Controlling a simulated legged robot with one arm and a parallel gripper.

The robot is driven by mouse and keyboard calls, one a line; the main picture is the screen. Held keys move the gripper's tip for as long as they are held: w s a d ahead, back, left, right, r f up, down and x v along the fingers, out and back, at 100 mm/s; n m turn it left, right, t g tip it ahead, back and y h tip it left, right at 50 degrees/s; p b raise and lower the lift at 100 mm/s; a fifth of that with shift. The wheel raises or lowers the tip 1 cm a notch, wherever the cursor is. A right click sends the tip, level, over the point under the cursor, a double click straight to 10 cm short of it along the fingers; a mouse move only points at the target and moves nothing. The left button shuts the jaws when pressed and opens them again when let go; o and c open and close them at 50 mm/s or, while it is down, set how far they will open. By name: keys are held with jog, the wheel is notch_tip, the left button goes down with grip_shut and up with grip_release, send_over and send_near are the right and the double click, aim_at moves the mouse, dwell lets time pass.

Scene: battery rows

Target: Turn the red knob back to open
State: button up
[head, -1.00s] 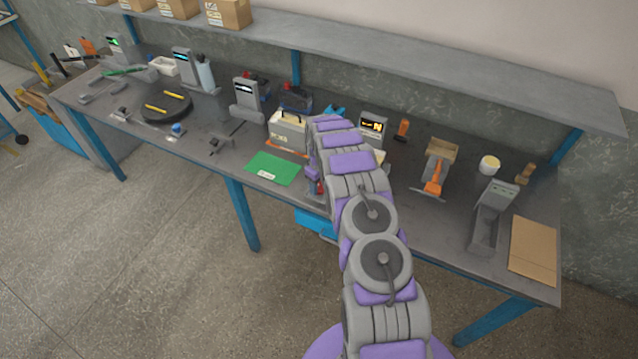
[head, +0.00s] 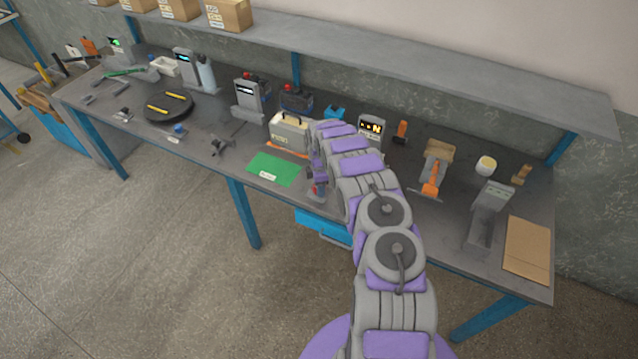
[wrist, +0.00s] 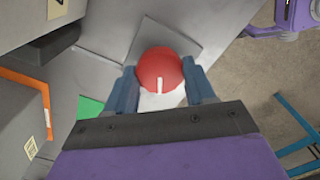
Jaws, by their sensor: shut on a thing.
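The red knob (wrist: 160,70) is round with a white mark on its near side in the wrist view. It stands over a grey plate (wrist: 185,35). My gripper (wrist: 160,82) has its two blue-grey fingers on either side of the knob, shut on it. The white mark points toward my gripper's palm. In the head view my gripper (head: 318,185) is low over the bench's front edge, right of the green mat, and a bit of red shows there. My arm hides much of the area around the knob.
A green mat (head: 273,169) lies just left of my gripper. A beige battery box (head: 288,132) with an orange base stands behind the mat. A grey display unit (head: 371,127) stands behind my arm. A blue bin (head: 322,224) hangs below the bench edge.

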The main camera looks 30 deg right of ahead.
jog(key=n+p, duration=0.1)
jog(key=n, duration=0.5)
jog(key=shift+w+d+r+p, duration=0.1)
jog(key=shift+w+r+p, duration=0.1)
jog(key=shift+p, duration=0.2)
jog(key=n, duration=0.3)
jog(key=shift+n, duration=1.7)
jog(key=o, duration=1)
jog(key=shift+s+f, duration=0.1)
jog(key=shift+f, duration=0.05)
jog(key=shift+o, duration=0.2)
notch_tip(320, 180, up, 17)
jog(key=shift+p, duration=0.45)
